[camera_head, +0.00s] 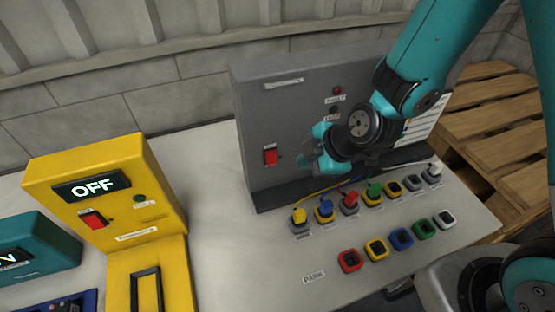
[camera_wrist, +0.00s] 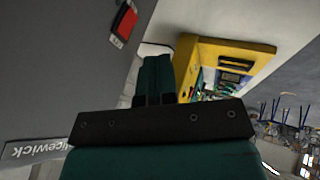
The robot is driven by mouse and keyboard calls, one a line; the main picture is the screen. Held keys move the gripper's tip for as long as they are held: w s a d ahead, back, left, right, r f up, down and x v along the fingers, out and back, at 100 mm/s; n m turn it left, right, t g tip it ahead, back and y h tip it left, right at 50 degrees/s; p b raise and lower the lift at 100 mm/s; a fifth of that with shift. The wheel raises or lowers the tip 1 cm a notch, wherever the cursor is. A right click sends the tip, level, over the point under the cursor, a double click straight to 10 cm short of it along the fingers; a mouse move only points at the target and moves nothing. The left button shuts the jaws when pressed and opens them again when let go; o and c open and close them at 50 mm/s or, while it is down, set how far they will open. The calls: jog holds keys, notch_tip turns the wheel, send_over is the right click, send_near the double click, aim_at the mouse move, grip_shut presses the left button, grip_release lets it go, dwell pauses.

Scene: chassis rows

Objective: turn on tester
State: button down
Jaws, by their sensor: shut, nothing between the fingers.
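A yellow unit (camera_head: 110,175) stands on the table at left with a display reading OFF (camera_head: 92,186) and a red rocker switch (camera_head: 93,219) below it. A grey panel box (camera_head: 290,120) stands at the back with its own red rocker switch (camera_head: 270,156). I cannot tell from labels which one is the tester. My gripper (camera_head: 304,163) is shut and empty in front of the grey box, to the right of its red switch. In the wrist view, the shut gripper (camera_wrist: 157,52) points past the grey box's switch (camera_wrist: 124,20), and the yellow unit (camera_wrist: 265,62) lies beyond.
Several coloured plugs and sockets (camera_head: 376,250) line the table's right front. A teal unit (camera_head: 40,245) stands at far left. Wooden pallets (camera_head: 490,130) are at right. The table between the yellow unit and grey box is clear.

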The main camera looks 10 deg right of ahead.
aim_at(271, 157)
jog(key=shift+a+f, duration=0.1)
jog(key=w+a+f+p, duration=0.5)
jog(key=w+f, duration=0.2)
jog(key=f, duration=0.1)
jog(key=shift+w+f+p, duration=0.2)
jog(key=shift+w+p, duration=0.1)
